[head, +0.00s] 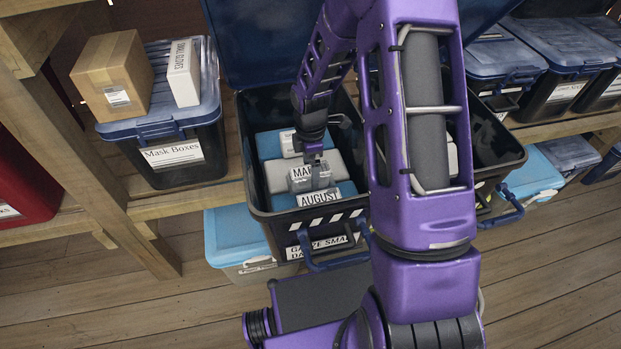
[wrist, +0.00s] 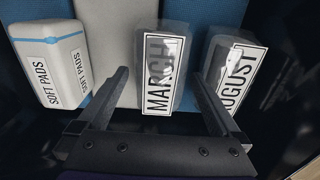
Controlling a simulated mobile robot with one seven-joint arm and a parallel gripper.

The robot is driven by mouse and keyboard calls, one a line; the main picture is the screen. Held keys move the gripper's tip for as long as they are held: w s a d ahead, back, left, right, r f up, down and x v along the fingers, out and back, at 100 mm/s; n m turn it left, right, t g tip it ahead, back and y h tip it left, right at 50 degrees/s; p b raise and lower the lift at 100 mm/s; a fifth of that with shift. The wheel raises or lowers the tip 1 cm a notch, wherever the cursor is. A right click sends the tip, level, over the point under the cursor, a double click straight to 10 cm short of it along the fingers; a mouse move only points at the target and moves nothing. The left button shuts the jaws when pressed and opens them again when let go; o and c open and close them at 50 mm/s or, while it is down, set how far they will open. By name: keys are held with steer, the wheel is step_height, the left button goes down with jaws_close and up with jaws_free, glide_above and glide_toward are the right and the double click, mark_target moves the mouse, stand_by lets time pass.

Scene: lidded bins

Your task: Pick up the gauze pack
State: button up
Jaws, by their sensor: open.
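An open dark bin (head: 262,205) holds several packs; its front label begins "GAUZE SMA" and is partly hidden. No pack visibly reads gauze. In the wrist view a clear pack labelled MARCH (wrist: 160,75) lies between the fingers of my open gripper (wrist: 160,75), with gaps on both sides. A similar clear pack labelled AUGUST (wrist: 232,75) lies to its right, partly behind the right finger. A white SOFT PADS pack (wrist: 55,65) lies left. In the head view my gripper (head: 312,160) reaches down into the bin over the MARCH pack (head: 302,180). Contact cannot be told.
Blue and grey panels (wrist: 108,40) lie under the packs. The bin's walls surround my gripper, and its blue lid (head: 260,45) stands raised behind. A closed Mask Boxes bin (head: 165,155) is on the left, with two boxes on top. Another open bin (head: 500,150) is right of my arm.

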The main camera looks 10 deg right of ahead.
steer(key=shift+f, duration=0.55)
steer(key=c, duration=1.3)
